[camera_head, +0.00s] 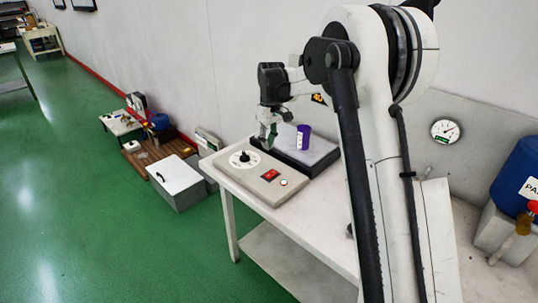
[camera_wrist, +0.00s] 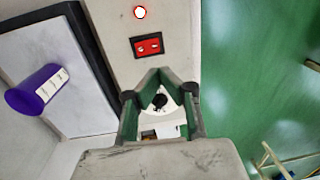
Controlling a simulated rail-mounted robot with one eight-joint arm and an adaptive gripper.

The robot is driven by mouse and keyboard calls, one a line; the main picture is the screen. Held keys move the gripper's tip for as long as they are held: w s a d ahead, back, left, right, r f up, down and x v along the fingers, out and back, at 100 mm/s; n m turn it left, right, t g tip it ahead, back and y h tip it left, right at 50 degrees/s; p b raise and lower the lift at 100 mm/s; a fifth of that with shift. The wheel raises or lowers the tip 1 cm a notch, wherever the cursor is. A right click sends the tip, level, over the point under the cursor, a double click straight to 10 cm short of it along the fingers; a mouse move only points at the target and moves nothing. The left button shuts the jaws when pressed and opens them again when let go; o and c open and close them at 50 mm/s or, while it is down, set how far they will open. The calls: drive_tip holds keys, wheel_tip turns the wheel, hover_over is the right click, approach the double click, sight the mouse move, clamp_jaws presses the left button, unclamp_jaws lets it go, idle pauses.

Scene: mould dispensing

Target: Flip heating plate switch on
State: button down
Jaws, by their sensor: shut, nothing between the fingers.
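The heating plate's control panel (camera_head: 264,178) is a beige box on the white table. It carries a red rocker switch (camera_head: 270,174), a small round red-and-white light (camera_head: 284,182) and a black knob on a white dial (camera_head: 244,157). In the head view my gripper (camera_head: 267,135) hangs above the panel's far side, apart from the switch.
The grey heating plate (camera_head: 318,150) adjoins the panel, with a purple cup (camera_head: 303,137) on it. The cup also shows in the wrist view (camera_wrist: 36,90). A blue barrel (camera_head: 518,175) and a wall gauge (camera_head: 445,131) are at right. Green floor lies left of the table.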

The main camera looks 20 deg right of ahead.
drive_tip(key=shift+a+r, duration=0.15)
drive_tip(key=shift+r, duration=1)
drive_tip(key=shift+s+r, duration=0.1)
drive_tip(key=s+a+r+m+t, duration=0.1)
drive_tip(key=s+r+t, duration=0.1)
drive_tip(key=s+r, duration=0.6)
drive_tip(key=s+a+r+m+t, duration=0.15)
drive_tip(key=s+r, duration=0.25)
drive_tip(key=s, duration=0.7)
drive_tip(key=s+f+m+t, duration=0.1)
drive_tip(key=s+f+t, duration=0.1)
drive_tip(key=s, duration=0.9)
drive_tip(key=s+f+m+t, duration=0.2)
drive_tip(key=s+f, duration=0.2)
drive_tip(key=s, duration=0.6)
drive_tip(key=shift+s+a+h, duration=0.3)
drive_tip(key=shift+s+a, duration=0.05)
